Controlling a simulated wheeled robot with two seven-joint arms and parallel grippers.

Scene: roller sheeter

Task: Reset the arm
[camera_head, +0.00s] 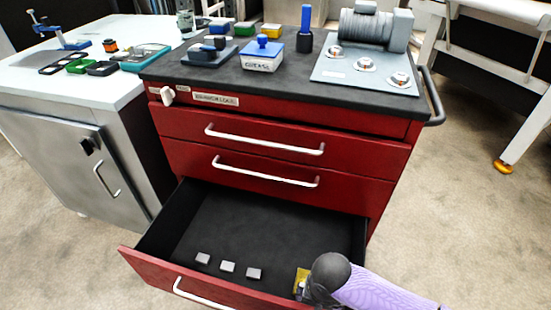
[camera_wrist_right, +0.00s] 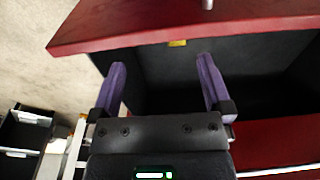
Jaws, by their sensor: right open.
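My right arm comes in from the bottom right of the head view, with its dark wrist and gripper (camera_head: 312,291) over the front right of the open bottom drawer (camera_head: 250,215). In the right wrist view the two purple fingers (camera_wrist_right: 161,75) are apart with nothing between them. A small yellow piece (camera_head: 301,279) shows beside the gripper in the head view. A yellow piece (camera_wrist_right: 178,43) also shows beyond the fingers in the wrist view, under the red drawer edge (camera_wrist_right: 190,22). My left gripper is not in view.
Three small grey blocks (camera_head: 227,267) lie in the drawer. The red cabinet (camera_head: 275,125) carries a grease box (camera_head: 262,55), a motor unit on a grey plate (camera_head: 345,75) and small blocks. A white-topped cabinet (camera_head: 60,140) stands left.

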